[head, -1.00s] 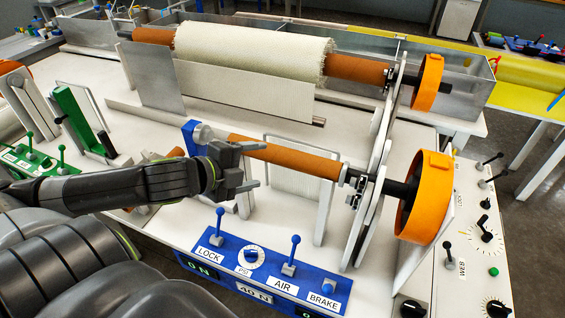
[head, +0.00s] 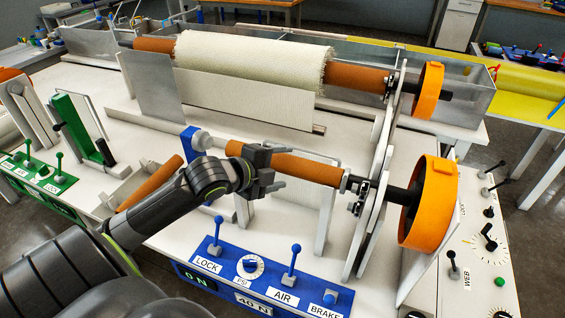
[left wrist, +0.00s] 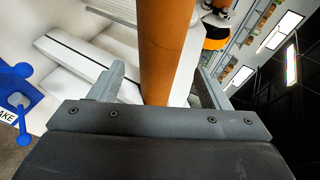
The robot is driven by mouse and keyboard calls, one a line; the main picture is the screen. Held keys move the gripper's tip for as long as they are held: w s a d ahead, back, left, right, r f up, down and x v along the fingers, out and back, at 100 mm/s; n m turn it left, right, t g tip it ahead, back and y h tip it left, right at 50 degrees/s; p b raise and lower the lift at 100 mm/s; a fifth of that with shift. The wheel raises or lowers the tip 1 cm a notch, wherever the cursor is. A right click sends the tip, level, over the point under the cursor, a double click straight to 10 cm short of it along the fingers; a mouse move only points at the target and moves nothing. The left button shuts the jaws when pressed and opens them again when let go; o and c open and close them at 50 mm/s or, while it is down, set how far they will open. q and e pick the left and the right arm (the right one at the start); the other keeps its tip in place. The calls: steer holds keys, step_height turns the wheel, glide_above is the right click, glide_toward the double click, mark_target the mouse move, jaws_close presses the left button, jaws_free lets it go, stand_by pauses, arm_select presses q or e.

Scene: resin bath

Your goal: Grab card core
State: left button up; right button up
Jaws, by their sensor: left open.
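A brown card core (head: 305,168) sits level on the near spindle, between the blue post on its left and the chuck by the orange handwheel on its right. My left gripper (head: 277,170) is open, with its fingers at the left half of this core. In the left wrist view the core (left wrist: 166,50) runs between the two open fingers (left wrist: 160,92), with a gap at each side. Another brown core (head: 152,183) lies in a tray on the table, left of my arm. My right gripper is not in view.
A blue control panel (head: 232,276) with upright levers stands in front of the spindle. An orange handwheel (head: 430,203) and white side plates (head: 366,225) bound the right end. Behind is a large roll of pale fabric (head: 255,60) on a brown core.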

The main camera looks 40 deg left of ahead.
mark_target(284, 166)
arm_select(q)
steer(key=shift+a+p+x, duration=0.1)
steer(key=shift+p+x, duration=0.25)
steer(key=shift+x, duration=0.9)
steer(key=shift+a+p+x, duration=0.15)
steer(key=shift+p+x, duration=0.2)
steer(key=shift+x, duration=0.95)
steer(key=shift+f, duration=0.15)
steer(key=shift+c, duration=0.4)
steer(key=c, duration=1.1)
